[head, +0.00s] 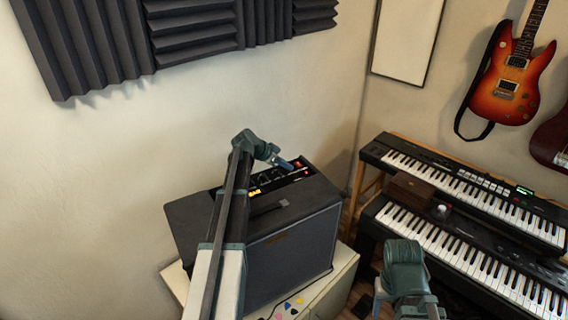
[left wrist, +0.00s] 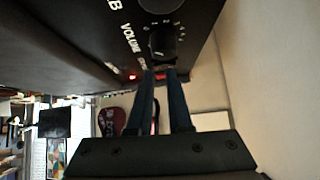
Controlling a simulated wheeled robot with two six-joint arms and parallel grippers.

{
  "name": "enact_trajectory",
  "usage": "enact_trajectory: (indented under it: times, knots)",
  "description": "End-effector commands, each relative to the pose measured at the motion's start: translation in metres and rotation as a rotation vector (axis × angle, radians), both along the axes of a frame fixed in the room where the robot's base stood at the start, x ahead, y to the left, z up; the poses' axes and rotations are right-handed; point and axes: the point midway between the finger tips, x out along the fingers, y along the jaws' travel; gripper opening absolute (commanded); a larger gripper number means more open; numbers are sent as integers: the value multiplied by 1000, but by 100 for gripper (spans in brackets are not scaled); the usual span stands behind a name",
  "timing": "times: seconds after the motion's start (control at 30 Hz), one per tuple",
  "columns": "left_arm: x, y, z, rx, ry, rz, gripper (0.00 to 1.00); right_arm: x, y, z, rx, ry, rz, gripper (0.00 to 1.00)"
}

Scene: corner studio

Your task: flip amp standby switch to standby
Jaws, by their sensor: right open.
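The black amp (head: 285,245) stands on a pale cabinet, with its control panel (head: 265,182) along the top rear. My left gripper (head: 290,165) is over the right part of that panel. In the left wrist view its two fingers (left wrist: 160,73) are a small gap apart, and the tips are at the panel beside a black knob (left wrist: 162,42). A red-lit standby switch (left wrist: 160,76) shows at the tips, partly hidden by them; its position and any contact cannot be made out. My right gripper (head: 432,308) is open, low in front of the keyboards, away from the amp.
Two keyboards (head: 470,190) are stacked on a stand at the right. A guitar (head: 512,80) hangs on the wall above. Coloured picks (head: 288,305) lie on the cabinet (head: 340,268) in front of the amp. The wall is close behind the amp.

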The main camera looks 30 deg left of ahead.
Motion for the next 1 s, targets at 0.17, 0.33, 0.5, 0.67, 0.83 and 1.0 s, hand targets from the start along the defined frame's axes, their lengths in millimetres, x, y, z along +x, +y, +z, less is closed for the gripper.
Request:
enact_trajectory:
  times: [0.17, 0.33, 0.5, 0.67, 0.83, 1.0]
  knots:
    - [-4, -4, -4, 3, 13, -12, 0, 0, 0, -2, 0, 0, 0, 54]
    - [-7, -2, 2, 3, 13, -11, 0, 0, 0, 4, 0, 0, 0, 54]
    - [-23, 8, 25, 1, 10, -5, 0, 0, 0, 26, 0, 0, 1, 54]
    - [-44, 22, 52, 2, 5, -3, 0, 0, 0, 53, 0, 0, 1, 54]
    - [-63, 35, 75, 2, 1, -1, 0, 0, 0, 76, 1, 0, -4, 54]
    - [-78, 44, 91, 1, -1, 0, 0, 0, 0, 91, 2, 0, -8, 54]
